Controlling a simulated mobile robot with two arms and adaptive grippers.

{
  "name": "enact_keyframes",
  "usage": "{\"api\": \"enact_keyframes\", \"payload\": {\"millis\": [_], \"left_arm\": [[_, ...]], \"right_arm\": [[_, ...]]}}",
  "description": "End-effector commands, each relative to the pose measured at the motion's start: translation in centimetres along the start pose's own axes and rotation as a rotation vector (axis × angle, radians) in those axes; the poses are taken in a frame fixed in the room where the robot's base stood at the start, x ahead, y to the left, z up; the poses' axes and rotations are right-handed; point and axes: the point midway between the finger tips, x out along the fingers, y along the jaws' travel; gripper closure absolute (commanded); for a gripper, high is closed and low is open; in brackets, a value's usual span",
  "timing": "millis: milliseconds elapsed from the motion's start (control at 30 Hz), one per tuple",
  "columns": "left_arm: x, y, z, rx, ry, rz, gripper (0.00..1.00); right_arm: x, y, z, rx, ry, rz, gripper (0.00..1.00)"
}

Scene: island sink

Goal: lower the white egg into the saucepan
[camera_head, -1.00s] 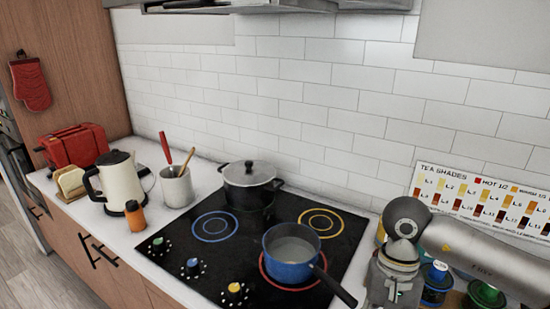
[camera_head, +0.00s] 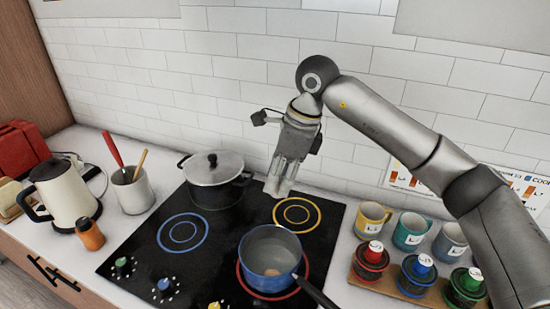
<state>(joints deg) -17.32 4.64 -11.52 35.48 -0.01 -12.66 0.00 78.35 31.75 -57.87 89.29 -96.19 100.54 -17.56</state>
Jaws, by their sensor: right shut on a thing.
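The blue saucepan (camera_head: 270,247) stands on the red-ringed burner, its dark handle pointing to the lower right. A small tan rounded thing (camera_head: 271,272) shows inside it, in what looks like water. My right gripper (camera_head: 279,188) points down behind the saucepan, left of the yellow-ringed burner and above the hob. Its fingers are shut on a pale thing, taken to be the white egg; the fingers mostly hide it and its outline is unclear. The gripper is apart from the saucepan. My left gripper is not in view.
A lidded pot (camera_head: 215,180) stands left of my right gripper. The blue-ringed burner (camera_head: 182,235) is empty. To the right are several mugs (camera_head: 412,231) and a wooden tray (camera_head: 398,292) with lidded jars. A utensil crock (camera_head: 132,190) and a kettle (camera_head: 63,193) stand at the left.

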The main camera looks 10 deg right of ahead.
Motion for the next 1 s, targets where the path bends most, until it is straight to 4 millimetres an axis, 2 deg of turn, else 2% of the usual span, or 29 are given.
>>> {"api": "enact_keyframes", "payload": {"millis": [100,233,700,1000], "left_arm": [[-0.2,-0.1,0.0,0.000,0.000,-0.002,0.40],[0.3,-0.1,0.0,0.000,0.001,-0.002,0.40],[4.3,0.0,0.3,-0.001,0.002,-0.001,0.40],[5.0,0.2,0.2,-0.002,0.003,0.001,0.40]], "right_arm": [[-0.5,-0.3,0.5,0.052,0.001,-0.014,0.72],[0.2,-0.5,0.3,0.071,0.002,-0.018,0.72],[7.5,-0.4,-1.8,0.069,0.002,-0.017,0.72],[9.1,-0.4,-2.2,0.068,0.001,-0.018,0.72]]}}
